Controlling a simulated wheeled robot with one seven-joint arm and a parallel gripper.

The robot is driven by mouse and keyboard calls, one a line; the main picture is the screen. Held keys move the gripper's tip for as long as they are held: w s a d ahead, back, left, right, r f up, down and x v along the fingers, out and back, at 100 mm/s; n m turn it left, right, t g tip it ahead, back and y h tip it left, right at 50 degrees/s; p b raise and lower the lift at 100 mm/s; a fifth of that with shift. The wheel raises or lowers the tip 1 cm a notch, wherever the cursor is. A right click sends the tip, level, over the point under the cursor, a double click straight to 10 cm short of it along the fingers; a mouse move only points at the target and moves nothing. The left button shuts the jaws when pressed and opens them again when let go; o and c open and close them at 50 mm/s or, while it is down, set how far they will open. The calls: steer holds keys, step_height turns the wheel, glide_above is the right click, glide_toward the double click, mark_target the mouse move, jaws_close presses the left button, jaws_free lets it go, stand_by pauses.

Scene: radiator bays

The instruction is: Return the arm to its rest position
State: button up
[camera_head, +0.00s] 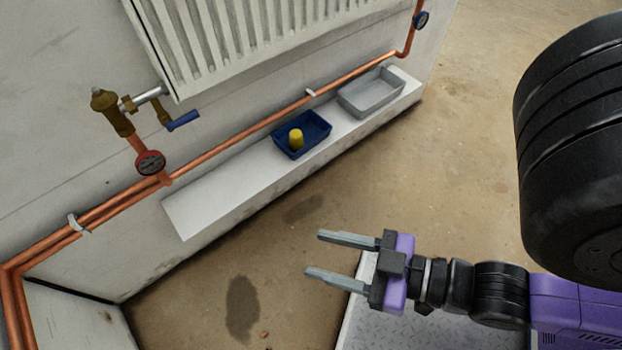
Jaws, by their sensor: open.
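My gripper (312,254) is in the lower middle of the head view. Its two grey fingers point left and are apart, with nothing between them. It is above the brown floor, clear of the ledge and the radiator. My purple and black arm reaches in from the right edge, partly over a grey metal plate at the bottom.
A white ledge (212,197) runs along the wall, bearing a blue tray (318,128) with a yellow object (296,139) in it and a grey tray (371,92). Above are copper pipes (235,133), a brass valve (112,112), a red gauge (150,163) and a radiator (225,40).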

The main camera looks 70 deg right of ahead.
step_height(320, 180, up, 16)
steer(key=p, duration=1.5)
steer(key=shift+p, duration=0.4)
